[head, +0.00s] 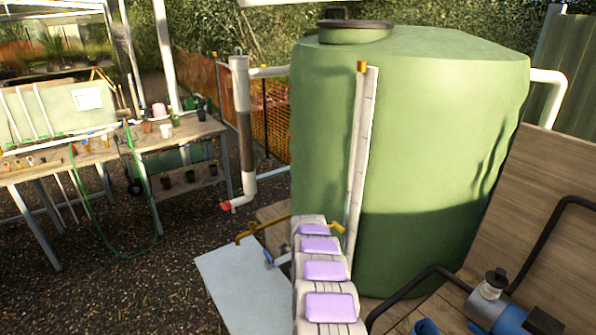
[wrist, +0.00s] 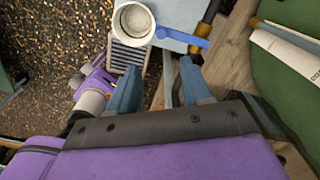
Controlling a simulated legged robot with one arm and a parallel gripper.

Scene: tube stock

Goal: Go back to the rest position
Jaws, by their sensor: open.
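In the wrist view my gripper (wrist: 160,88) is open, with its two blue-grey fingers well apart. I see nothing held between them. A round white cup or pipe end (wrist: 133,22) lies beyond the left finger, above a dark slotted grate. A blue lever (wrist: 184,39) lies just beyond the fingertips, apart from them as far as I can tell. In the head view my arm reaches forward from the bottom middle toward the green tank, and its own links hide the gripper.
The large green tank (head: 420,130) stands close ahead, with a white upright gauge strip (head: 361,150). A brass tap (head: 258,228) and a pale slab (head: 240,285) lie left of my arm. A blue pump (head: 495,305) with black hoses is at right. Benches (head: 175,135) stand left; gravel between is open.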

